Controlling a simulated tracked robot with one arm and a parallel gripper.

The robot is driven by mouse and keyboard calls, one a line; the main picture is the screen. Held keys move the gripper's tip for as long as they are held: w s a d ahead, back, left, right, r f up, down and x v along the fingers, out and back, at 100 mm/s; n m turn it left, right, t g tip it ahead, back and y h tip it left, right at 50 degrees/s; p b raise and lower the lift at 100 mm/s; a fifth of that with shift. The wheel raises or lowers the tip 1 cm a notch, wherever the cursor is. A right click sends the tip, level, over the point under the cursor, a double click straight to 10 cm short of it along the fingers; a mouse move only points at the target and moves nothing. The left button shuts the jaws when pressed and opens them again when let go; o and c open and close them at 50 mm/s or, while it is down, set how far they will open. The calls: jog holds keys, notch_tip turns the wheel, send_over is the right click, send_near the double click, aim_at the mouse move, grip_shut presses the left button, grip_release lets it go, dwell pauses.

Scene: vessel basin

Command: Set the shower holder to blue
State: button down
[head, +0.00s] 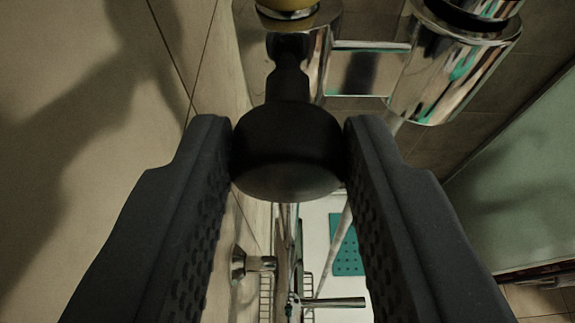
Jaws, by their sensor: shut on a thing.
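A black rounded knob (288,150) on a short dark stem sits between the fingers of my gripper (288,135). Both fingertips press on its sides, so my gripper is shut on it. The stem runs up to the chrome shower holder (455,75), with shiny cylinders joined by a bar at the top of the view. A yellowish cap (288,5) shows at the top edge. No blue mark can be made out on the holder.
A tiled wall (60,130) is close on the left. A greenish panel (520,185) stands on the right. Far below are a chrome fitting (335,302), a wire rack (265,300) and a teal mat (347,250) on a white surface. A thin hose or rod (335,245) hangs down.

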jog(key=shift+w+d+f, duration=0.1)
jog(key=shift+d+f, duration=0.1)
jog(key=shift+d, duration=0.05)
jog(key=shift+d+f+b, duration=0.15)
jog(key=shift+f+b, duration=1.8)
jog(key=shift+b, duration=0.1)
jog(key=c, duration=1.1)
grip_release()
jog(key=shift+d+r, duration=0.15)
jog(key=shift+o, duration=0.2)
jog(key=shift+a, duration=0.2)
jog(key=shift+a+r, duration=0.1)
